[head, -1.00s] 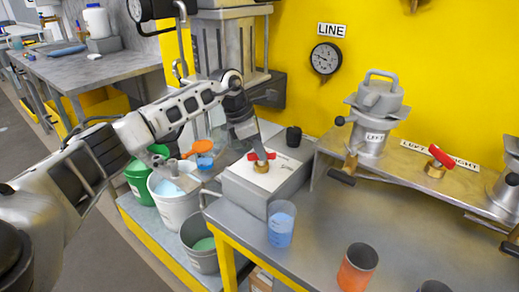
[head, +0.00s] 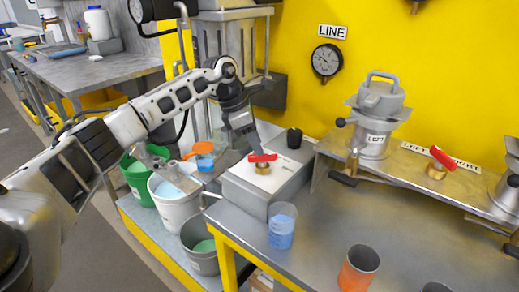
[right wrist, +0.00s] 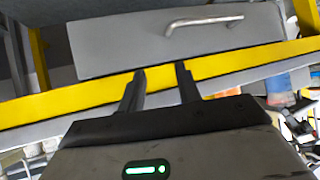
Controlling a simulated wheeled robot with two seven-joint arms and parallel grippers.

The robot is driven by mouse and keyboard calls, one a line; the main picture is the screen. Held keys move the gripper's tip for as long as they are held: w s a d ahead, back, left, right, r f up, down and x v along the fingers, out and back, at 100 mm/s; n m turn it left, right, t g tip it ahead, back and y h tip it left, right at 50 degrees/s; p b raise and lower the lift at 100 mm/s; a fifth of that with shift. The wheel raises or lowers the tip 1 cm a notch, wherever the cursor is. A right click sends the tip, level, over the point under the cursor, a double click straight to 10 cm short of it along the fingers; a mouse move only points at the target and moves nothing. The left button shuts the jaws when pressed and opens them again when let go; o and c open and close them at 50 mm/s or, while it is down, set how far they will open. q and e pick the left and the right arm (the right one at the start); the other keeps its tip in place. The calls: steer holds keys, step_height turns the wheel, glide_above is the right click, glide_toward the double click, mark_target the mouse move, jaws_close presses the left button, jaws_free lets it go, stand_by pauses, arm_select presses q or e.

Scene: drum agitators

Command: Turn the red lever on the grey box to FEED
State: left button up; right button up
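The grey box (head: 265,190) stands at the left end of the steel bench. On its pale top plate, a red lever (head: 262,157) sits on a brass stem, lying roughly left to right in the head view. Lettering on the plate is too small to read. My left gripper (head: 255,150) points down just behind and above the lever; its fingertips look very near it, and I cannot tell contact. The finger gap is hidden from this angle. My right gripper (right wrist: 162,72) shows in the right wrist view, fingers apart and empty, before a grey panel with a bar handle.
A second red lever (head: 441,157) stands on the back shelf by the left drum (head: 376,120). A blue-filled beaker (head: 282,225) and an orange-filled cup (head: 358,268) are on the bench.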

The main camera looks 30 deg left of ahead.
arm_select(q)
steer(key=v, duration=1.2)
steer(key=shift+r, duration=0.4)
steer(key=shift+s+a+f, duration=0.1)
steer(key=shift+s, duration=0.05)
